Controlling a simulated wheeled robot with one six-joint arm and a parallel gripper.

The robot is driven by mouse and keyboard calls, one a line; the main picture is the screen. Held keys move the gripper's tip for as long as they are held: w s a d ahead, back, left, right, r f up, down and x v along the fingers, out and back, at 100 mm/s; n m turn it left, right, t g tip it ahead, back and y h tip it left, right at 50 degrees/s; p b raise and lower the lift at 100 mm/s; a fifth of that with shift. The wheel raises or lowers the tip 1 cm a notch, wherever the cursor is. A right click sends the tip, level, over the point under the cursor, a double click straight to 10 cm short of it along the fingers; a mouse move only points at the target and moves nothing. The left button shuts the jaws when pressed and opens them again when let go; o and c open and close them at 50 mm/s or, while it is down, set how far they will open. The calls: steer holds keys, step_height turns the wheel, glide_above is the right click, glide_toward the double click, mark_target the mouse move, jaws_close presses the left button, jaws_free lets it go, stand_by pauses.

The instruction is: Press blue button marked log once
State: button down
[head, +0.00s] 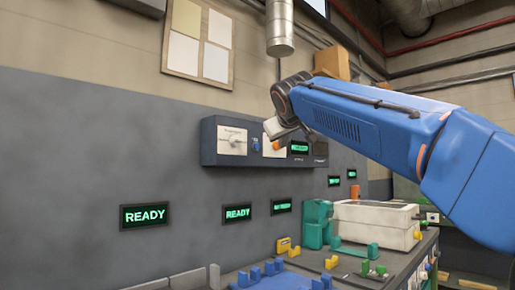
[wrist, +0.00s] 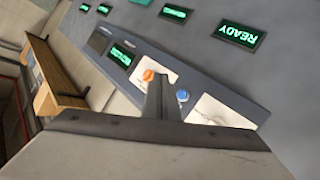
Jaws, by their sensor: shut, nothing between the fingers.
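The blue button (head: 255,144) is on a dark wall-mounted control box (head: 208,143), right of a white dial plate (head: 232,140). In the wrist view the blue button (wrist: 182,95) sits just right of my fingertips, between two white plates. My gripper (head: 278,130) is in front of the box's upper edge in the head view; in the wrist view my gripper (wrist: 160,85) is shut and empty, close to the panel between the blue button and an orange knob (wrist: 148,75). I cannot tell whether it touches anything. The button's marking is too small to read.
A green display (wrist: 121,55) is on the same box. Several READY-type displays (head: 145,215) line the grey wall. Below, a bench holds a teal machine (head: 316,222), a cream box (head: 376,222) and small coloured holders. A metal duct (head: 279,28) hangs above the box.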

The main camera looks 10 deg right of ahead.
steer(key=w+a, duration=0.5)
steer(key=w, duration=0.2)
stand_by(0.4)
steer(key=shift+w+a, duration=0.15)
steer(key=shift+w, duration=0.05)
stand_by(1.9)
steer(key=shift+w+a, duration=0.2)
steer(key=shift+w+a, duration=0.2)
steer(key=shift+w, duration=0.1)
stand_by(0.9)
steer(key=shift+s, duration=0.1)
steer(key=shift+s+d, duration=0.45)
steer(key=shift+s, duration=0.1)
stand_by(0.3)
steer(key=shift+s+d, duration=0.75)
steer(key=shift+s, duration=0.3)
steer(key=shift+s+d, duration=0.75)
steer(key=shift+s, duration=0.25)
